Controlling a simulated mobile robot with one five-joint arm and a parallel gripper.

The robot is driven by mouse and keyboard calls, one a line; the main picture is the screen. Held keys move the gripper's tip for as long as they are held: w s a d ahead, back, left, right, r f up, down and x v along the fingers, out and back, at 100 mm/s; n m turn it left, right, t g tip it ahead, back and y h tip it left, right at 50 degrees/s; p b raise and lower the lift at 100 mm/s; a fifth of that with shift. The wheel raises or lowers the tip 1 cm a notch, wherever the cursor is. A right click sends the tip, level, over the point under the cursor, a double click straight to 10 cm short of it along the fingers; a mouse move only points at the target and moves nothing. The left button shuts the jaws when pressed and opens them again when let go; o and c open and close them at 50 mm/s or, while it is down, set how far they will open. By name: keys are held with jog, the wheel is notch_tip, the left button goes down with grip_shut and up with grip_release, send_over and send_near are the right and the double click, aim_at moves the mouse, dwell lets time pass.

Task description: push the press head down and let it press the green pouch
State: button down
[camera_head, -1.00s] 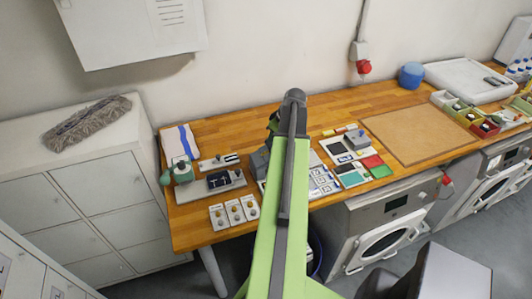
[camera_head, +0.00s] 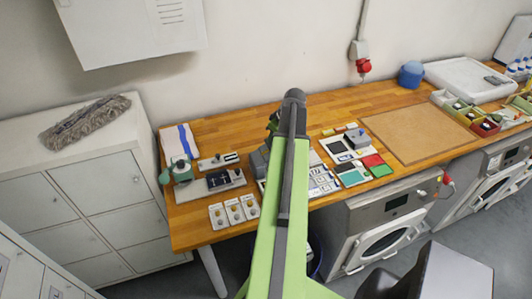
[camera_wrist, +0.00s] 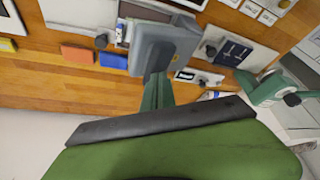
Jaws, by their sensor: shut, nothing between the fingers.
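The grey press head (camera_wrist: 165,42) is a blocky housing at the top centre of the wrist view. In the head view a grey block beside my arm (camera_head: 259,161) appears to be the same press, partly hidden by the arm. My gripper (camera_wrist: 156,78) is shut and empty, its narrow green fingertips at the lower edge of the press head in the wrist view. I cannot tell whether they touch it. In the head view my gripper is mostly hidden behind the arm. I cannot make out the green pouch; the space under the head is hidden.
A teal device (camera_wrist: 268,88) stands right of the press in the wrist view. Orange (camera_wrist: 78,53) and blue (camera_wrist: 113,60) blocks lie to its left. A dark panel (camera_head: 224,180) and several small switch plates (camera_head: 234,211) lie left of my arm. The brown board (camera_head: 418,133) is bare.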

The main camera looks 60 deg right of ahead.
jog(key=shift+f, duration=0.15)
jog(key=shift+s+d+f+b, duration=0.4)
jog(key=shift+d+f+b, duration=0.1)
jog(key=shift+f+b, duration=0.15)
jog(key=shift+f, duration=0.15)
dwell(0.4)
jog(key=shift+s+d+f+b, duration=0.25)
jog(key=shift+f+b, duration=0.2)
jog(key=shift+b, duration=0.2)
jog(key=shift+r, duration=0.1)
notch_tip(320, 180, up, 13)
jog(key=p, duration=1.3)
